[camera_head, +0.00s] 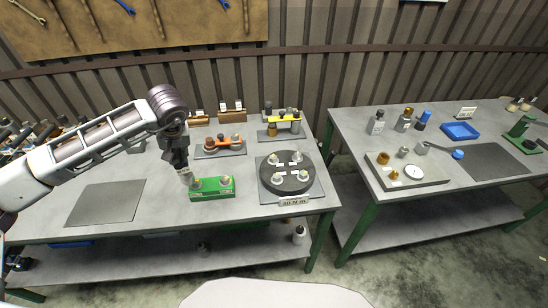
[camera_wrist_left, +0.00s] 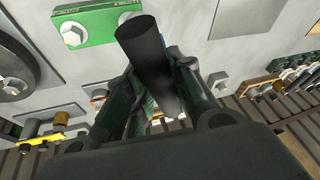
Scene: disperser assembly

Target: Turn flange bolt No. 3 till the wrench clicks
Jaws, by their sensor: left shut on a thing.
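The dark round flange (camera_head: 286,180) lies on a grey plate on the left bench, with several pale bolts standing around its face. Bolt numbers cannot be read, so I cannot tell which is No. 3. The flange's edge also shows in the left wrist view (camera_wrist_left: 12,72). My left gripper (camera_head: 186,170) is shut on a dark cylindrical tool (camera_wrist_left: 142,45), beside the left end of the green block (camera_head: 213,194), apart from the flange. I cannot tell whether the tool is the wrench. My right gripper is not in view.
The green block carries pale bolts. Behind are an orange fixture (camera_head: 223,142) and a yellow-topped fixture (camera_head: 283,121). A dark grey mat (camera_head: 104,203) lies clear at left. A second bench at right holds a plate (camera_head: 408,178) and a blue tray (camera_head: 460,131); a gap separates the benches.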

